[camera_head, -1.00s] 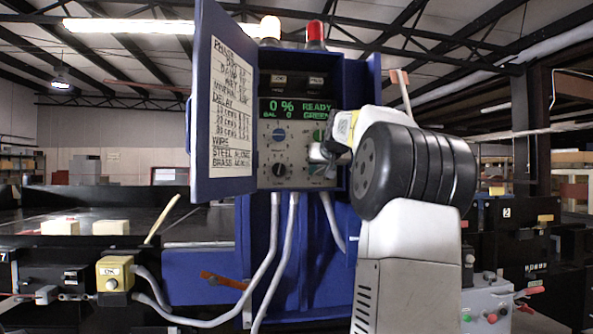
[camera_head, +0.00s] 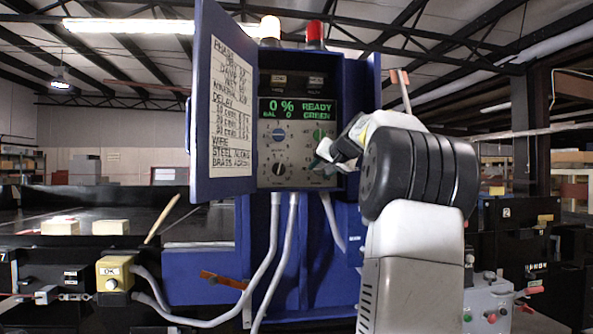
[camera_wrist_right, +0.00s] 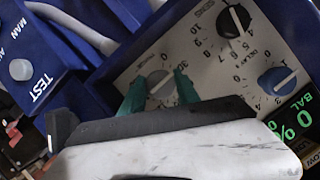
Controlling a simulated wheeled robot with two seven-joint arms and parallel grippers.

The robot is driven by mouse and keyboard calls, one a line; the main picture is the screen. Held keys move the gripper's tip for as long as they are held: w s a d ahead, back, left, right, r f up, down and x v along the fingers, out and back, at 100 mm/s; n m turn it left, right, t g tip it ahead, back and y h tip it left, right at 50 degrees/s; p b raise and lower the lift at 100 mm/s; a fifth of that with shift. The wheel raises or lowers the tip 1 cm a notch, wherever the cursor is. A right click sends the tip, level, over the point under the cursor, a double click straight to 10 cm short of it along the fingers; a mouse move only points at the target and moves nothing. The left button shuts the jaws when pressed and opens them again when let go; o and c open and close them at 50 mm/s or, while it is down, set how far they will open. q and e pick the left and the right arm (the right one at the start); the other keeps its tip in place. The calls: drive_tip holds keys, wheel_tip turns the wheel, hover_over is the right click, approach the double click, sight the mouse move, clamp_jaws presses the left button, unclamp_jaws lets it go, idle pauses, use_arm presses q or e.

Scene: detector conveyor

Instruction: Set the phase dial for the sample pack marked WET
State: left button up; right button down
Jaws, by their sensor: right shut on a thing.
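My right gripper (camera_head: 322,161) reaches in from the right to the lower right of the control panel (camera_head: 298,160). In the right wrist view its two green fingers (camera_wrist_right: 159,88) are shut on the grey dial (camera_wrist_right: 160,77), one on each side. The dial's pointer shows faintly; its name is not readable, and in the head view the gripper hides it. A handwritten chart (camera_head: 232,108) on the open cabinet door starts with what looks like PHASE; its values are too small to read surely. The display (camera_head: 297,108) reads 0 % READY, BAL 0, GREEN. No WET mark is readable on any pack.
The panel also has a blue knob (camera_head: 279,134), a black knob (camera_head: 278,170) and a green knob (camera_head: 319,133). The open blue door (camera_head: 207,175) stands left of the panel. Pale packs (camera_head: 110,227) sit at the left by the conveyor (camera_head: 100,203). Grey cables (camera_head: 275,255) hang below.

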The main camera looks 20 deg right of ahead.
drive_tip(key=m+y, duration=0.1)
drive_tip(key=m, duration=0.1)
drive_tip(key=m+t+y, duration=0.1)
drive_tip(key=m, duration=0.1)
drive_tip(key=shift+d+f+t, duration=0.1)
drive_tip(key=shift+t, duration=0.2)
drive_tip(key=m+t+y, duration=0.1)
drive_tip(key=m, duration=0.2)
drive_tip(key=shift+m, duration=0.4)
drive_tip(key=m+t, duration=0.2)
drive_tip(key=m, duration=0.2)
drive_tip(key=shift+f, duration=0.15)
drive_tip(key=m+t, duration=0.1)
drive_tip(key=m, duration=0.1)
drive_tip(key=m+t, duration=0.1)
drive_tip(key=m, duration=0.2)
drive_tip(key=shift+h, duration=0.4)
drive_tip(key=shift+m, duration=0.4)
drive_tip(key=c, duration=1)
unclamp_jaws()
drive_tip(key=shift+s, duration=0.1)
drive_tip(key=v, duration=0.7)
drive_tip(key=shift+s+f, duration=0.1)
drive_tip(key=shift+s, duration=0.2)
